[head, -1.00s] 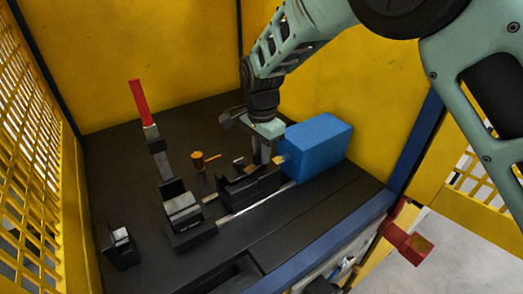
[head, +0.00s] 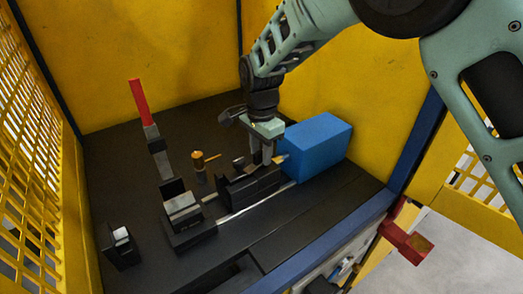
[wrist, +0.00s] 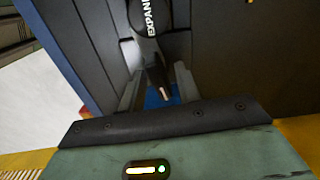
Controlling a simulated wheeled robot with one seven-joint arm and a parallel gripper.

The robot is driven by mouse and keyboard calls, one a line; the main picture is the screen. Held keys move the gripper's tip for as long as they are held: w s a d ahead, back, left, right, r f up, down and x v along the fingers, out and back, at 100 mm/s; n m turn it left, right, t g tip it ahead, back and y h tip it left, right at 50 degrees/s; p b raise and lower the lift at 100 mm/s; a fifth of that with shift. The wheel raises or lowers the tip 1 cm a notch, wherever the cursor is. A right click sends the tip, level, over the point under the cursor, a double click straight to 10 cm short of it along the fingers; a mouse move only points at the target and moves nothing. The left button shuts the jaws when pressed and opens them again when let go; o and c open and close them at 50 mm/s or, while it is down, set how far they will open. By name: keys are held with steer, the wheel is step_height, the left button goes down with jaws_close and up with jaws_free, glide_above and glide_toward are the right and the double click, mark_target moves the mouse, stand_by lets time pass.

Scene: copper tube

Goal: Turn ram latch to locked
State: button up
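My gripper (head: 268,160) is low beside the blue box, over the right end of the black fixture (head: 250,187). In the wrist view my two fingers (wrist: 158,92) stand apart. A dark lever with a pale tip (wrist: 165,92) reaches between them from a round black hub (wrist: 148,17) lettered "EXPAN…". A gap shows beside the lever, so the fingers look open around it. I cannot tell whether one finger touches it. Which part is the ram latch is not labelled. A small orange knob with a side arm (head: 198,159) stands left of the fixture.
The blue box (head: 318,146) is close to the right of my gripper. A red-handled upright lever (head: 139,102) and a black block with a grey top (head: 183,208) stand to the left. Yellow walls (head: 110,50) enclose the table. The dark table's front strip is mostly clear.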

mark_target(261, 150)
steer(key=shift+r, duration=0.1)
step_height(261, 150, up, 17)
steer(key=b, duration=0.2)
steer(key=shift+b, duration=0.4)
steer(key=shift+r, duration=0.1)
